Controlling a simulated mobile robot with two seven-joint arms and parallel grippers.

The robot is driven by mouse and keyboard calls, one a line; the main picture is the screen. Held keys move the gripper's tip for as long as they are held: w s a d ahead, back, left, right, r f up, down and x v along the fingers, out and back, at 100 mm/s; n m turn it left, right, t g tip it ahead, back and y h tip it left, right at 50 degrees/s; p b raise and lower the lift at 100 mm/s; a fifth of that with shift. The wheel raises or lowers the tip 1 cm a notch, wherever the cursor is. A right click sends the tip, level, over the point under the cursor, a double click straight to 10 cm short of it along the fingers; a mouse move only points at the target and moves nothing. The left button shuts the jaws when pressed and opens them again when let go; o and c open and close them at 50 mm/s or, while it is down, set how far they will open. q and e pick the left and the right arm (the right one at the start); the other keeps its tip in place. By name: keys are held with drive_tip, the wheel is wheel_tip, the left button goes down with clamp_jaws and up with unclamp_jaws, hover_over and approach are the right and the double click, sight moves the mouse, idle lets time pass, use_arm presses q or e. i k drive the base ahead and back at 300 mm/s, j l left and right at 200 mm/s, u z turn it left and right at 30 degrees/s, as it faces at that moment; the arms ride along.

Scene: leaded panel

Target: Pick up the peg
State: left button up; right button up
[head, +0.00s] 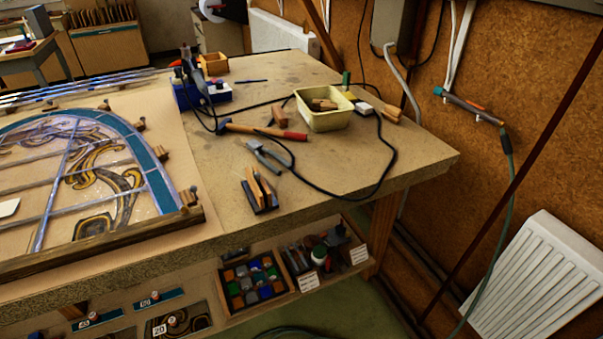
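Neither of my grippers is in the head view. I cannot tell for sure which thing is the peg. Several small wooden blocks, one of them a corner block (189,197), sit along the edge of the leaded panel (152,177) on the left of the bench. An upright wooden piece (262,189) stands on a dark base near the bench's front edge. A short wooden piece (279,116) lies left of the yellow tub, and another (392,114) lies to its right. Nothing is seen holding any of them.
The workbench (420,160) carries a yellow tub (325,121) with wooden bits, a hammer (265,131), pliers (266,155) and a looping black cable (340,194). A compartment tray (252,283) sits on the shelf below. The bench's right corner is bare. A radiator (535,285) stands at right.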

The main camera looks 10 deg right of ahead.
sight(258, 176)
drive_tip(key=i+l+u, duration=0.1)
drive_tip(key=l, duration=0.2)
drive_tip(key=i+l+u, duration=0.1)
drive_tip(key=l, duration=0.25)
drive_tip(key=i+l+u, duration=0.1)
drive_tip(key=l, duration=0.25)
drive_tip(key=i+l+u, duration=0.1)
drive_tip(key=l, duration=0.25)
drive_tip(key=i+l+u, duration=0.1)
drive_tip(key=l, duration=0.25)
drive_tip(key=i, duration=0.1)
